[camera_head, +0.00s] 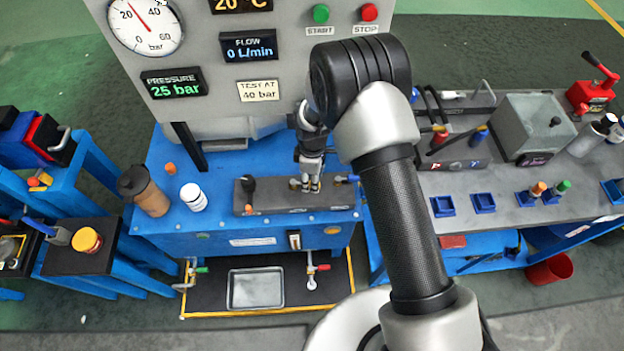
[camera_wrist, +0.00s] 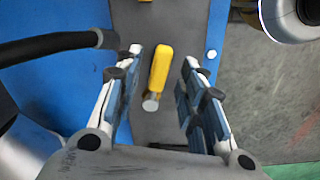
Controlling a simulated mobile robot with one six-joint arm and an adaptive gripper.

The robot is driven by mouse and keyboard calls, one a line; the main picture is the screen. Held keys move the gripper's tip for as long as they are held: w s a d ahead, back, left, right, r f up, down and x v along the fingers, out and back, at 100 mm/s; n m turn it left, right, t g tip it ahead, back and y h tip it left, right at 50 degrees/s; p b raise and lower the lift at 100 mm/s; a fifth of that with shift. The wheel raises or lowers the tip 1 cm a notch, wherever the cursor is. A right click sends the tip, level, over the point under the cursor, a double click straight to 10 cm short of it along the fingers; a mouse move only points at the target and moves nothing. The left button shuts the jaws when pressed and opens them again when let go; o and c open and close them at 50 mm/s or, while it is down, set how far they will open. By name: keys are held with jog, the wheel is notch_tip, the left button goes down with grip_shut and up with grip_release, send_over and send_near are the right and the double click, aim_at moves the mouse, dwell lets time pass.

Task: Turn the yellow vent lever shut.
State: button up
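The yellow vent lever (camera_wrist: 160,67) shows in the wrist view on a dark grey block (camera_wrist: 178,22). Its handle points up the picture with a slight lean to the right, and its round metal end (camera_wrist: 151,103) is at the bottom. My gripper (camera_wrist: 160,75) is open, with one finger on each side of the lever and a visible gap on both sides. In the head view my gripper (camera_head: 311,180) is over the dark block (camera_head: 280,197) on the blue bench. I cannot make out the lever there; my gripper covers that spot.
A black hose (camera_wrist: 55,46) lies left of the lever. A black knob (camera_head: 248,184) stands on the block's left end. A brown bottle (camera_head: 147,192) and a white bottle (camera_head: 193,197) stand further left. The gauge panel (camera_head: 215,80) rises behind and reads 25 bar.

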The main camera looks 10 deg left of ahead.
notch_tip(320, 180, up, 6)
jog(key=shift+r, duration=0.15)
jog(key=shift+c, duration=0.4)
